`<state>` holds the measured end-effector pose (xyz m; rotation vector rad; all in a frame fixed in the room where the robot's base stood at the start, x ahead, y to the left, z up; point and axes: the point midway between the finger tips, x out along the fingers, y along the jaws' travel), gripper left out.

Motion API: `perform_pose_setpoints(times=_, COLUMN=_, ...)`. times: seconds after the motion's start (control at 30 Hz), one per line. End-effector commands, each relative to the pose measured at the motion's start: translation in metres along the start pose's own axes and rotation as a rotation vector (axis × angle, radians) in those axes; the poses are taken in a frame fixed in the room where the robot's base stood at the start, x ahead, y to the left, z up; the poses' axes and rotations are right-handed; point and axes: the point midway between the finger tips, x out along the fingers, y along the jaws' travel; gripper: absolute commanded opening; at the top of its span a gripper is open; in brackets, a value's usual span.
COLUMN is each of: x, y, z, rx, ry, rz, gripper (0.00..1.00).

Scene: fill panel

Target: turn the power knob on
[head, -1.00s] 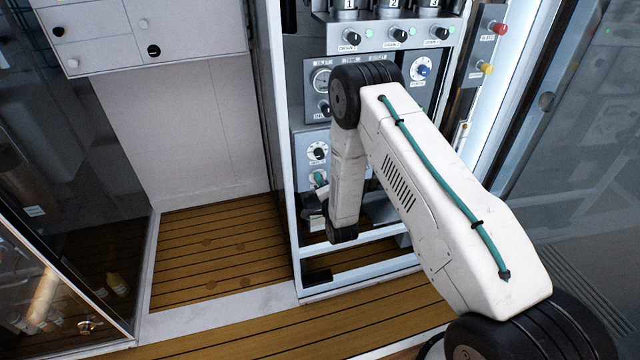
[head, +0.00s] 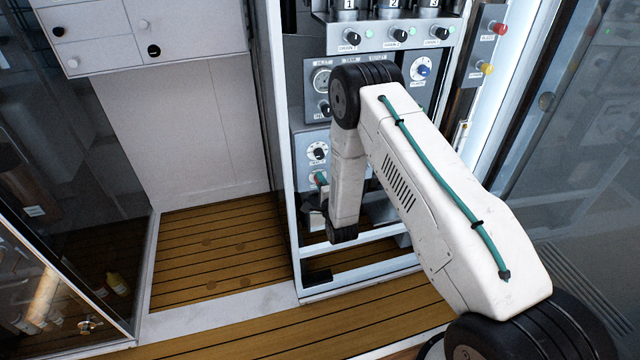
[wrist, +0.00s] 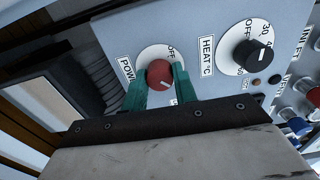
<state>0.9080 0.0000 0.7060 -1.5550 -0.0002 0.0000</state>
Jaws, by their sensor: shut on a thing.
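The power knob (wrist: 160,73) is red and round, on a white dial with an OFF label, beside the POWER label (wrist: 127,70). In the wrist view its white pointer mark faces down and slightly right, away from OFF. My gripper (wrist: 160,82) has its two teal fingers closed on opposite sides of the knob. Part of the dial is hidden behind the fingers.
The black HEAT knob (wrist: 258,55) is close to the right of the power knob in the wrist view. Red and blue inlet valves (wrist: 299,125) are further right. The cabinet frame (head: 282,160) stands left of the panel. Drain knobs (head: 353,38) line the upper shelf.

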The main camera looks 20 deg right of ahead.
Motion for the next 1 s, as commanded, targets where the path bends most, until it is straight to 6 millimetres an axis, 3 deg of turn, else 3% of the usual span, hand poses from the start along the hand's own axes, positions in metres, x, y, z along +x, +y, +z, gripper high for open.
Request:
perform_pose_setpoints(times=0.13, x=-0.001, y=0.001, z=0.0, rx=0.0, ry=0.001, rz=0.002, gripper=0.05)
perform_pose_setpoints(times=0.17, x=-0.001, y=0.001, z=0.0, rx=0.0, ry=0.001, rz=0.002, gripper=0.36)
perform_pose_setpoints(times=0.2, x=0.0, y=0.001, z=0.0, rx=0.0, ry=0.001, rz=0.002, gripper=0.47)
perform_pose_setpoints(times=0.23, x=0.0, y=0.001, z=0.0, rx=0.0, ry=0.001, rz=0.002, gripper=0.5)
perform_pose_setpoints(times=0.57, x=-0.004, y=0.001, z=0.0, rx=-0.001, ry=0.0, rz=0.002, gripper=0.5)
perform_pose_setpoints(times=1.0, x=-0.07, y=0.001, z=0.0, rx=-0.001, ry=0.001, rz=0.003, gripper=0.5)
